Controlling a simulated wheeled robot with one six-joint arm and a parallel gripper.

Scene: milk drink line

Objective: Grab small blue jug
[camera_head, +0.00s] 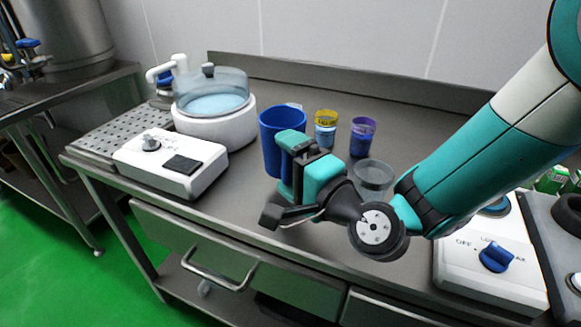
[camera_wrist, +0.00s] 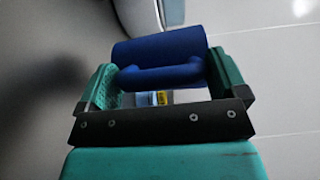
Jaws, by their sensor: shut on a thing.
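The small blue jug (camera_head: 270,150) is upright at the middle of the steel table in the head view, partly hidden behind my gripper (camera_head: 287,165). In the wrist view the blue jug (camera_wrist: 165,50) lies across the far end of my gripper (camera_wrist: 165,80), and its blue handle is between the two teal fingers. My gripper is shut on the handle. Whether the jug's base touches the table is hidden in the head view.
A white machine with a clear lid (camera_head: 212,95) and a white control box (camera_head: 170,162) stand to the left. A yellow-rimmed cup (camera_head: 325,135), a purple-blue cup (camera_head: 362,135) and a clear cup (camera_head: 374,175) stand right of the jug. A white unit with a blue knob (camera_head: 465,260) is at the right.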

